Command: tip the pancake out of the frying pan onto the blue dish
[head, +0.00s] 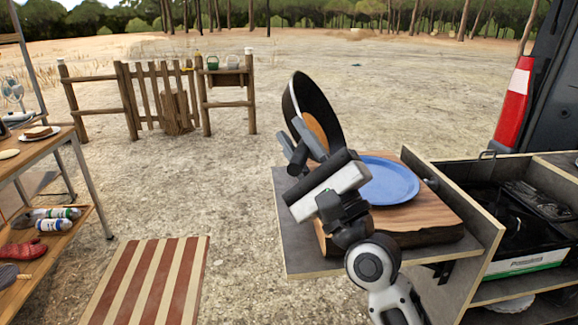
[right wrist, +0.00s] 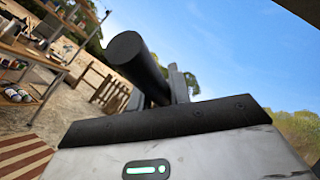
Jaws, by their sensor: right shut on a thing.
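The black frying pan (head: 297,94) is tilted steeply, almost on edge, above the left side of the blue dish. The tan pancake (head: 318,134) shows inside the pan, partly hidden by my gripper. My right gripper (head: 306,143) is shut on the pan's handle, whose round dark end also shows in the right wrist view (right wrist: 128,52). The blue dish (head: 392,183) lies on a wooden board, its left part hidden behind my gripper. No pancake shows on its visible part. My left gripper is not in view.
The wooden board (head: 428,226) rests on a grey shelf (head: 290,225) at the van's tailgate. An open drawer unit (head: 468,200) stands right of it. A table (head: 40,150) stands at far left, and a striped mat (head: 145,280) lies on the ground.

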